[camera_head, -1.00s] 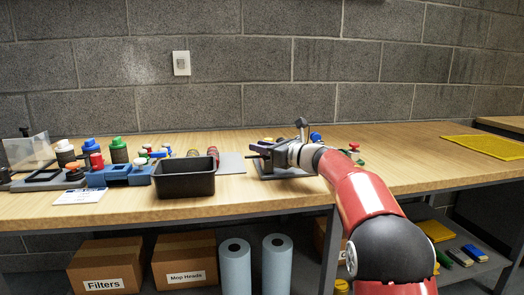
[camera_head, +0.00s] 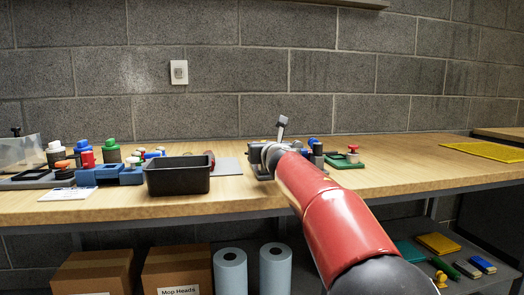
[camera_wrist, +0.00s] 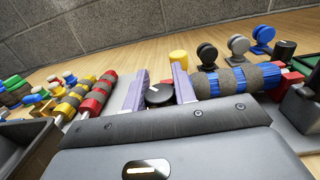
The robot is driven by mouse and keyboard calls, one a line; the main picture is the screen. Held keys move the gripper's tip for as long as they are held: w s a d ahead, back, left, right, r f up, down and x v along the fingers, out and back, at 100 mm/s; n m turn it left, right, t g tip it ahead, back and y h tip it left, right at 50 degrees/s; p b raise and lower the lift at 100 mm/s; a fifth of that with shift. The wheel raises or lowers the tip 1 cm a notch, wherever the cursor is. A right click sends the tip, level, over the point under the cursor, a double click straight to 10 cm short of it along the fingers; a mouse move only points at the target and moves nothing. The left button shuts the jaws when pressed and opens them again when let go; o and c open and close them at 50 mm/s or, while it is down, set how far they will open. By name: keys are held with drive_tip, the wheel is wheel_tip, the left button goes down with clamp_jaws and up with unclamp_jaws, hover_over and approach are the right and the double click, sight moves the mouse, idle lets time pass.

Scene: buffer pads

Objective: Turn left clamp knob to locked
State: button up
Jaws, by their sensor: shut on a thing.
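A round black knob (camera_wrist: 159,95) with a white pointer line shows in the middle of the wrist view. My gripper (camera_wrist: 160,90) has its two purple fingers on either side of this knob and is shut on it. The pointer line runs up and slightly left in that view. A roller (camera_wrist: 235,80) with blue and dark bands lies just right of the fingers. In the head view my gripper's fingers and the knob are hidden behind my red arm and wrist, above a grey plate on the bench.
Red and yellow banded rollers (camera_wrist: 90,95) lie left of my fingers. A yellow cylinder (camera_wrist: 178,58) and upright grey discs (camera_wrist: 238,46) stand behind. A black bin (camera_head: 178,176) and several coloured knobs (camera_head: 110,150) stand left on the bench (camera_head: 420,165). The bench's right side has free room.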

drive_tip(key=shift+d+m+h, duration=0.1)
drive_tip(key=shift+m+h, duration=0.4)
drive_tip(key=shift+h, duration=0.3)
drive_tip(key=shift+m+t+h, duration=0.3)
drive_tip(key=shift+m+h, duration=0.2)
drive_tip(key=shift+h, duration=0.2)
drive_tip(key=m+h, duration=0.1)
drive_tip(key=h, duration=0.2)
drive_tip(key=shift+r+m+p, duration=0.15)
drive_tip(key=shift+m+p, duration=0.2)
drive_tip(key=shift+m, duration=0.05)
drive_tip(key=m+h+p, duration=0.1)
drive_tip(key=h, duration=0.1)
drive_tip(key=m+h+p, duration=0.2)
drive_tip(key=h, duration=0.1)
drive_tip(key=shift+d+r+p, duration=0.1)
drive_tip(key=shift+d+p, duration=0.2)
drive_tip(key=shift+d, duration=0.1)
drive_tip(key=shift+m+g+h+p, duration=0.35)
drive_tip(key=shift+m+g+h, duration=0.15)
drive_tip(key=shift+d+f, duration=0.1)
drive_tip(key=shift+f, duration=0.1)
drive_tip(key=o, duration=1)
